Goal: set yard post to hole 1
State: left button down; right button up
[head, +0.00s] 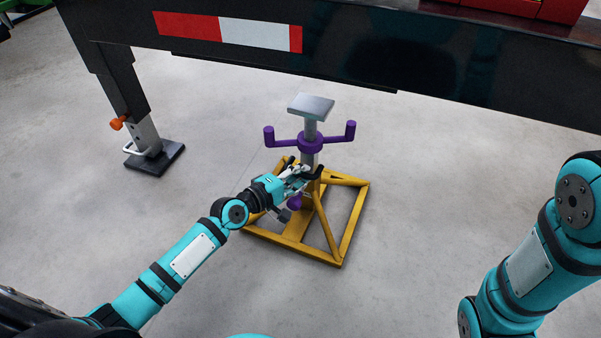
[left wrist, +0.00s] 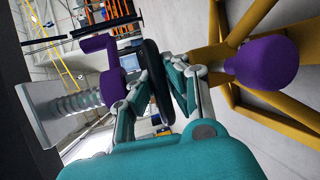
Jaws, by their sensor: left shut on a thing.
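The yard post stands upright on a yellow frame base (head: 352,222) on the floor. It has a grey top plate (head: 311,106) and a purple collar (head: 310,144) with two upturned handles. There, the top plate (left wrist: 40,115) and threaded screw (left wrist: 78,104) lie left of the fingers. Holes in the post are not visible. My right gripper is out of view.
A dark trailer beam (head: 420,60) with a red and white strip (head: 230,31) runs across above the post. A gap shows between the plate and the beam. A trailer leg (head: 145,130) with a dark foot stands at the left. The concrete floor around is clear.

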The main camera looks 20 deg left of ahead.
pick_arm(q)
jog(key=c, duration=1.4)
grip_release()
jog(key=shift+s+f, duration=0.1)
jog(key=shift+f, duration=0.25)
jog(key=shift+o, duration=0.6)
jog(key=shift+r, duration=0.1)
jog(key=v, duration=1.2)
